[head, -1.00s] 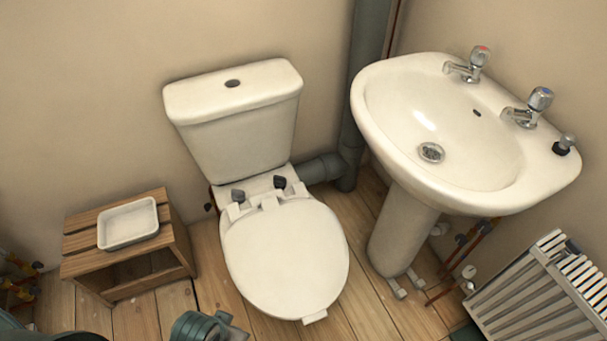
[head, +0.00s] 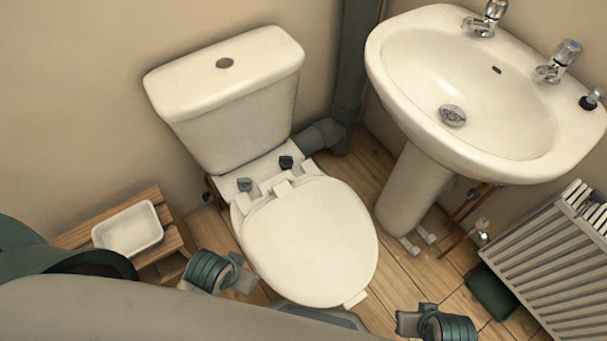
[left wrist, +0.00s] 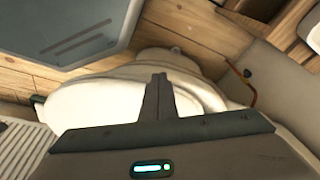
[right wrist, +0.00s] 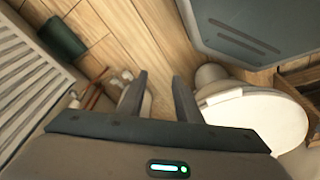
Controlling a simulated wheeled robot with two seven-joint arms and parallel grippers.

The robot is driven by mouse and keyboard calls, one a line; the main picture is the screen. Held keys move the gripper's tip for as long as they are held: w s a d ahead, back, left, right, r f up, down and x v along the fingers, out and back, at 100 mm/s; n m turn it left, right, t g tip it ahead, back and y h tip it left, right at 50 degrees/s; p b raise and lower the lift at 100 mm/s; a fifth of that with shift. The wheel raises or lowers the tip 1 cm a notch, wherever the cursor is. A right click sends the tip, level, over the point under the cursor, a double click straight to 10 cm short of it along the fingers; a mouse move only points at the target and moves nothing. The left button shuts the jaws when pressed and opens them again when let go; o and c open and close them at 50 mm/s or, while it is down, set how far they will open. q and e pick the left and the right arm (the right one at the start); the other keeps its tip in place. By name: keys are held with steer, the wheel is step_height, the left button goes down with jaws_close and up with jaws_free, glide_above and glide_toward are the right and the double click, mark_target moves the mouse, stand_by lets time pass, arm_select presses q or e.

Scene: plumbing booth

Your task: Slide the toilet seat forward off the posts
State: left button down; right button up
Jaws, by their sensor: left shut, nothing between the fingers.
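The white toilet seat (head: 308,240), lid down, lies on the bowl. Its hinge end faces the cistern, right in front of two dark posts, the left post (head: 245,184) and the right post (head: 286,162). I cannot tell if the hinge touches them. A small tab (head: 355,299) sticks out at the seat's front. My left gripper (head: 246,281) is beside the seat's left edge, its fingers together and empty in the left wrist view (left wrist: 157,92). My right gripper (head: 404,322) is right of the front tab, its fingers apart and empty in the right wrist view (right wrist: 162,85).
The cistern (head: 228,95) stands behind the seat. The basin pedestal (head: 407,190) and radiator (head: 550,250) are to the right. A wooden stool (head: 150,200) with a white tray (head: 128,229) is at the left. Bare floor (head: 400,268) lies between seat and radiator.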

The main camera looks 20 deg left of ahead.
arm_select(q)
steer(key=shift+d, duration=0.15)
arm_select(e)
steer(key=shift+s+d, duration=0.1)
steer(key=shift+s, duration=0.05)
